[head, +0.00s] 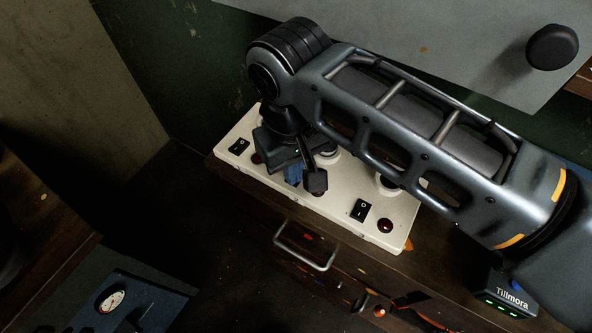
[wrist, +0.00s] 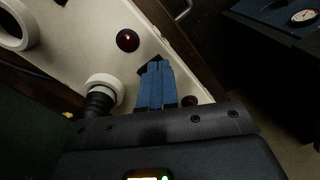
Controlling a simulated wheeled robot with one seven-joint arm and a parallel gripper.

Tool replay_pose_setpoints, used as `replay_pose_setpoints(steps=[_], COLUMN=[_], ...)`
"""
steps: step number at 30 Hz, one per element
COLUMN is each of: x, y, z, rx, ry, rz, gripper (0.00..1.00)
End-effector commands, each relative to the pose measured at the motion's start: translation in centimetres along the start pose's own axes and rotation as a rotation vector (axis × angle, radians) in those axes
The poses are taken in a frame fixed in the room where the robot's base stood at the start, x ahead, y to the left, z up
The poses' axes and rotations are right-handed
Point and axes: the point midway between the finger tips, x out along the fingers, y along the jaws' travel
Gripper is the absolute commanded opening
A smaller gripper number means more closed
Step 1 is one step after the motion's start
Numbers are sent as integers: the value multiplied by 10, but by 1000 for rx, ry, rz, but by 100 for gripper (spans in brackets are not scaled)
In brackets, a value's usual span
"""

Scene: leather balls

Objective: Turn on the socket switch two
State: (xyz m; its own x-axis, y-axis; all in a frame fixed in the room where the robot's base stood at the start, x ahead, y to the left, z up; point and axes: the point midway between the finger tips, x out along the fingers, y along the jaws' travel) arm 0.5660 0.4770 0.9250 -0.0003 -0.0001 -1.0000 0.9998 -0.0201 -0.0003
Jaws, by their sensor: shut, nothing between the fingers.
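A long cream socket panel (head: 340,200) carries black rocker switches, red lamps and round sockets. One switch (head: 238,146) is near its left end and another (head: 361,210) toward its right end. My gripper (head: 293,181) is over the panel between them, its blue fingers together and empty. In the wrist view the fingertips (wrist: 157,66) are at a black middle switch (wrist: 147,72), which they partly cover. I cannot tell whether they touch it, or which way it is set. A red lamp (wrist: 127,40) shows just beyond, and another lamp (wrist: 190,101) beside the fingers.
A black plug (wrist: 99,103) sits at a white socket ring (wrist: 104,86), close to my gripper. Another ring (wrist: 10,28) is farther left. The panel rests on a dark wooden cabinet with a metal drawer handle (head: 306,247). A blue box with a gauge (head: 111,300) stands lower left.

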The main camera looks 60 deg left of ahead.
Motion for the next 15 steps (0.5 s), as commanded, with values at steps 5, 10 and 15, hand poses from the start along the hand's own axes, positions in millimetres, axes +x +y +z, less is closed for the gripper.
replay_pose_setpoints(steps=[5,10,15], x=[3,4,-3], y=[0,0,0], z=[0,0,0], rx=[0,0,0], ry=[0,0,0], rz=[-1,0,-1], gripper=[0,0,0])
